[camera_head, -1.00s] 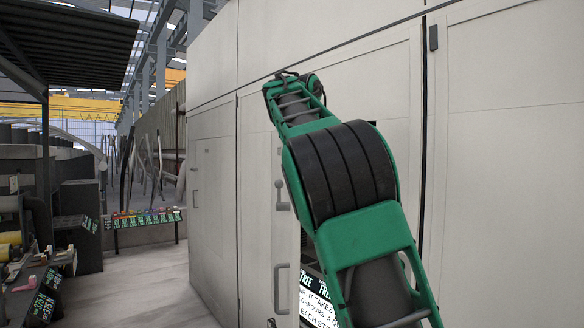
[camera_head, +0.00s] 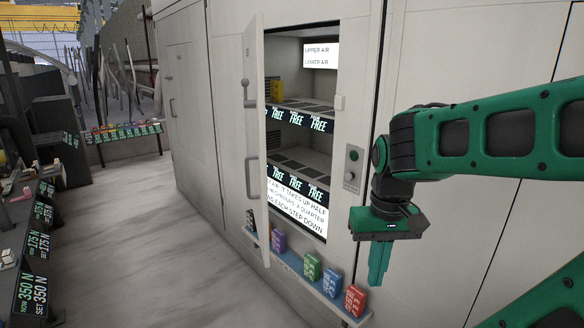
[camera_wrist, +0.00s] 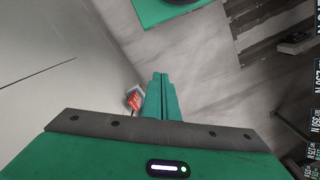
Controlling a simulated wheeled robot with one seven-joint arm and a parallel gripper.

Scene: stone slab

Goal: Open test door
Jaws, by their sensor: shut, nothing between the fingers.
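The test door (camera_head: 255,130) is a pale panel on the large cabinet, hinged at its left. It stands swung open toward me, with a lever (camera_head: 246,94) and a bar handle (camera_head: 252,178) on its face. The chamber (camera_head: 300,155) behind it shows shelves with "FREE" labels and a yellow item on the upper shelf. My gripper (camera_head: 379,264) hangs to the right of the opening, apart from the door, pointing down. Its fingers are together and empty in the wrist view (camera_wrist: 161,95). The door's inner face is mostly hidden.
A low ledge (camera_head: 300,272) below the opening holds several coloured boxes, including a red box (camera_head: 355,300). A control panel (camera_head: 353,167) sits right of the opening. Benches with force displays (camera_head: 38,245) stand at the left. The floor (camera_head: 120,225) between is clear.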

